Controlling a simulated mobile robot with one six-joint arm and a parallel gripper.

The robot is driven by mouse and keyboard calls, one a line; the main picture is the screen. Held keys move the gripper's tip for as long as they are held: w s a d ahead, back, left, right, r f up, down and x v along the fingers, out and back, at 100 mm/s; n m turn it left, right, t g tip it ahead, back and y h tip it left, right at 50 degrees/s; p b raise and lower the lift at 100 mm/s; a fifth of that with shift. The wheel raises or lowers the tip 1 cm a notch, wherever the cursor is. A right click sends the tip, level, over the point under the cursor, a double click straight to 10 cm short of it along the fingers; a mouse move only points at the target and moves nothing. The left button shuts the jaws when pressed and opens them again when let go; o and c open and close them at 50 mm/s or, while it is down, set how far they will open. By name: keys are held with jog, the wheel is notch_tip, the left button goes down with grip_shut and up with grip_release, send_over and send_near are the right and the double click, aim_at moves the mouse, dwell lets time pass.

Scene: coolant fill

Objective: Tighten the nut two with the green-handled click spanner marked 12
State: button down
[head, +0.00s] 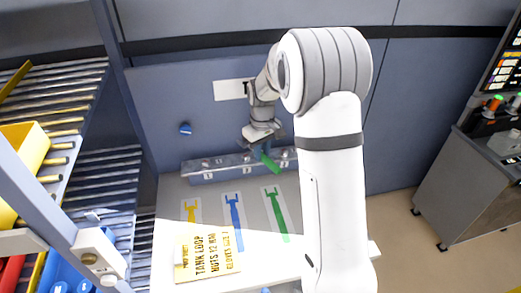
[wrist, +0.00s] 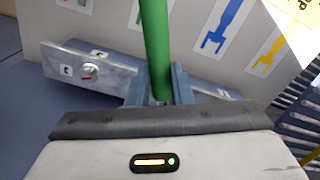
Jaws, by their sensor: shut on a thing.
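My gripper (head: 262,143) is shut on the green-handled spanner (head: 269,161), above the metal rail. In the wrist view, the green handle (wrist: 154,42) rises from between the two fingers of my gripper (wrist: 160,88). The spanner's head and its 12 mark are hidden. The metal rail (head: 230,172) carries several small fittings with white number tags. In the wrist view, one round fitting (wrist: 88,71) with a reddish centre sits on the rail's left part, clear of the spanner. The tags are too small to read, so I cannot tell which is nut two.
The pale bench (head: 258,232) bears flat yellow (head: 191,211), blue (head: 234,213) and green (head: 277,214) spanner shapes. A cream sign (head: 207,259) reads tank loop nuts 12. A rack (head: 75,110) with a yellow bin (head: 25,150) stands left; a grey cabinet (head: 460,190) stands right.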

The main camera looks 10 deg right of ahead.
jog(key=shift+f, duration=0.15)
jog(key=shift+s+f+b, duration=0.1)
jog(key=shift+f+b, duration=1.45)
jog(key=shift+f, duration=0.35)
jog(key=shift+f+b, duration=0.4)
jog(key=shift+f+b, duration=0.65)
jog(key=shift+f, duration=0.25)
jog(key=shift+f, duration=0.15)
jog(key=shift+a, duration=0.1)
jog(key=shift+s+a+m, duration=0.25)
jog(key=shift+a+m, duration=0.3)
jog(key=shift+m, duration=0.25)
jog(key=shift+a+b, duration=0.15)
jog(key=shift+b, duration=0.15)
